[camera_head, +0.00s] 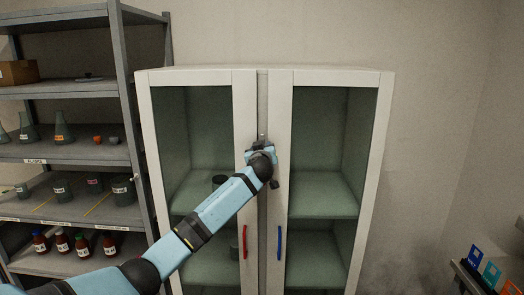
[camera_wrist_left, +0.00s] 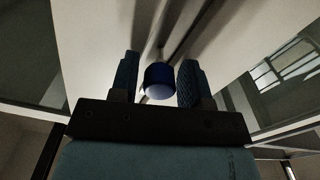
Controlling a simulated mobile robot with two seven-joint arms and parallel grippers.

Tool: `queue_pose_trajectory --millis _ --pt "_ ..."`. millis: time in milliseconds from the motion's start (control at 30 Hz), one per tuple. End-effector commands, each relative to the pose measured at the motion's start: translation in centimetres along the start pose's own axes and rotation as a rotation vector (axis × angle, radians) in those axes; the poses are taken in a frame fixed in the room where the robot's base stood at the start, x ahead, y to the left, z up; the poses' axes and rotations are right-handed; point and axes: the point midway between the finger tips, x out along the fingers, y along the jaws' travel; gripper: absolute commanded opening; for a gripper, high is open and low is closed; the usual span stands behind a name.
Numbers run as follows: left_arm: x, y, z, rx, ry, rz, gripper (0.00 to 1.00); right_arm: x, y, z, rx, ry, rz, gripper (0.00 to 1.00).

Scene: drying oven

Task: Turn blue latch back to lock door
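The white cabinet (camera_head: 388,100) has two glass doors, the left door (camera_head: 245,110) and the right door (camera_head: 280,110), standing side by side and looking closed. The blue latch (camera_wrist_left: 159,79) is a short round knob at the seam between them. In the left wrist view it sits between the two fingers of my left gripper (camera_wrist_left: 160,80), with a narrow gap at its left side; contact at the right is unclear. In the head view my left gripper (camera_head: 261,148) is at the seam and hides the latch. My right gripper is out of view.
A red handle (camera_head: 245,242) is on the left door and a blue handle (camera_head: 280,242) on the right door, both below my gripper. A grey shelf rack (camera_head: 124,80) with flasks and bottles stands close at left. Coloured boxes (camera_head: 490,272) are at lower right.

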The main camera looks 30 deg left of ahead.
Motion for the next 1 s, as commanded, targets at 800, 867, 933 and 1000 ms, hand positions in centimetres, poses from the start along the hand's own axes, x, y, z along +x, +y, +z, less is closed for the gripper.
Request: queue_pose_trajectory --millis 800,867,933,1000 --pt "-0.03 -0.04 0.10 0.232 -0.001 0.000 0.05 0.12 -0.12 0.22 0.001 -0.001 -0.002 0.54" --pt "-0.05 0.00 0.12 0.287 -0.002 0.001 0.05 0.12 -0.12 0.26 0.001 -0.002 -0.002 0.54" --pt "-0.04 -0.01 0.09 0.353 -0.002 0.001 0.05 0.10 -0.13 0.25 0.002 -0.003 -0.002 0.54" --pt "-0.03 -0.04 0.06 0.421 -0.002 0.000 0.05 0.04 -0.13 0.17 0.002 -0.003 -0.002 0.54"
